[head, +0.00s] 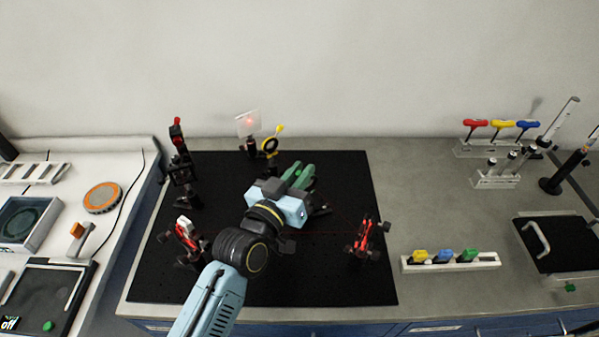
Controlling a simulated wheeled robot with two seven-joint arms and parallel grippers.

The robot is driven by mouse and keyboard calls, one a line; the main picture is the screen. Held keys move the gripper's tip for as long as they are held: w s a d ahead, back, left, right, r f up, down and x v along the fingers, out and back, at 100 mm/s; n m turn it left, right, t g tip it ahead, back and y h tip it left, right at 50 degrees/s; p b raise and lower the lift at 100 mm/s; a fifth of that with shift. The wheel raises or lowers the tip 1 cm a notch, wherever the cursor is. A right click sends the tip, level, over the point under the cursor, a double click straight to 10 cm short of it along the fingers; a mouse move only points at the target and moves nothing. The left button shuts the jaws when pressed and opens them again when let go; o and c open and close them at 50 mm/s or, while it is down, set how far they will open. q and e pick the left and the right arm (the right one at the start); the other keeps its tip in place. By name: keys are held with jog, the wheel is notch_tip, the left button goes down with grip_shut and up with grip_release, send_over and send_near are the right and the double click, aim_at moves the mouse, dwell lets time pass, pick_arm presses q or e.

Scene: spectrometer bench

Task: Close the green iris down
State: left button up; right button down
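The green iris (304,176) stands near the middle of the black breadboard (345,270). My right gripper is not in view.
A yellow iris (271,146) and a pale screen with a red spot (248,123) stand behind. Red-and-black mounts stand at the left (187,237) and right (366,238). A white rack (450,262) with coloured blocks lies right of the breadboard. The breadboard's front right is clear.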

pick_arm(q)
grip_shut()
jog(key=b, duration=0.2)
jog(key=shift+s+a+f+t+b, duration=0.15)
jog(key=shift+a+f+t+b, duration=0.05)
jog(key=shift+f+t+b, duration=0.2)
jog(key=shift+s+a+n+t+h+b, duration=0.1)
jog(key=shift+n+t+h+b, duration=0.3)
jog(key=shift+b, duration=0.2)
jog(key=shift+r, duration=0.1)
jog(key=shift+o, duration=2)
grip_release()
